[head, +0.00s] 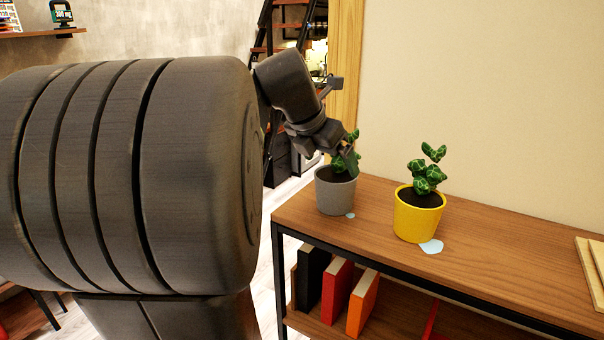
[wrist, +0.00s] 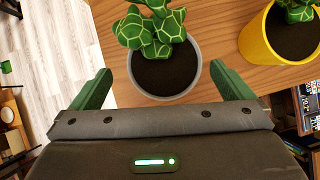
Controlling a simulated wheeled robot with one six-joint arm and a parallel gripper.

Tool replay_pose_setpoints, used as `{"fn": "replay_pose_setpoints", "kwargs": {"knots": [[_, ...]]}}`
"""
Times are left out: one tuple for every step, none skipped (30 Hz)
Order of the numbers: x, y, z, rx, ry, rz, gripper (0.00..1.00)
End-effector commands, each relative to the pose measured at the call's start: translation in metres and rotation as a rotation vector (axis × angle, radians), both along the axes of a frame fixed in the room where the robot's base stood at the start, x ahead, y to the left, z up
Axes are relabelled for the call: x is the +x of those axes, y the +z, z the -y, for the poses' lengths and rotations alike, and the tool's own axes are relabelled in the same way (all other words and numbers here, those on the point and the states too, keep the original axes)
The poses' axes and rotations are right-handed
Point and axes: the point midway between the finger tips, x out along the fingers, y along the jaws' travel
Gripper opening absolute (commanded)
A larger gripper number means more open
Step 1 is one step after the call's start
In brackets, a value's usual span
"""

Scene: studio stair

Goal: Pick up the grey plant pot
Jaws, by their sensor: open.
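The grey plant pot (head: 335,195) stands upright near the left end of the wooden shelf top, holding dark soil and a green leafy plant. My gripper (head: 345,160) is above it, in front of part of the plant. In the wrist view the grey pot (wrist: 190,82) lies ahead, between the lines of the two green fingertips of my open gripper (wrist: 163,88). The fingers are apart and hold nothing. I cannot tell whether a finger touches the pot or leaves.
A yellow pot (head: 418,218) with a similar plant stands to the right of the grey pot. Pale blue patches (head: 431,246) lie by both pots. The wooden shelf top (head: 500,265) has free room further right, before wooden boards (head: 590,262). Books (head: 337,290) stand below.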

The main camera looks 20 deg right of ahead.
Motion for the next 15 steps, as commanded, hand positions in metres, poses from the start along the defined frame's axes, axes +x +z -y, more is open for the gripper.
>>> {"fn": "replay_pose_setpoints", "kwargs": {"knots": [[0.000,-0.002,0.001,0.000,-0.001,-0.001,1.00],[0.000,-0.005,0.003,0.000,-0.001,-0.001,1.00],[0.001,-0.008,0.005,0.001,-0.001,-0.002,1.00],[0.001,-0.012,0.007,0.001,-0.002,-0.003,1.00],[0.001,-0.016,0.009,0.001,-0.002,-0.003,1.00],[0.002,-0.021,0.012,0.001,-0.002,-0.004,1.00],[0.002,-0.025,0.015,0.001,-0.002,-0.003,1.00],[0.003,-0.030,0.017,0.001,-0.002,-0.004,1.00],[0.005,-0.035,0.019,0.001,-0.002,-0.004,1.00],[0.006,-0.038,0.021,0.001,-0.002,-0.003,1.00],[0.007,-0.040,0.022,0.000,-0.002,-0.001,1.00],[0.008,-0.043,0.024,0.001,-0.001,-0.001,1.00],[0.008,-0.044,0.024,0.000,-0.001,-0.001,1.00],[0.008,-0.045,0.025,0.000,-0.001,-0.001,1.00],[0.009,-0.046,0.025,0.000,0.000,0.000,1.00]]}}
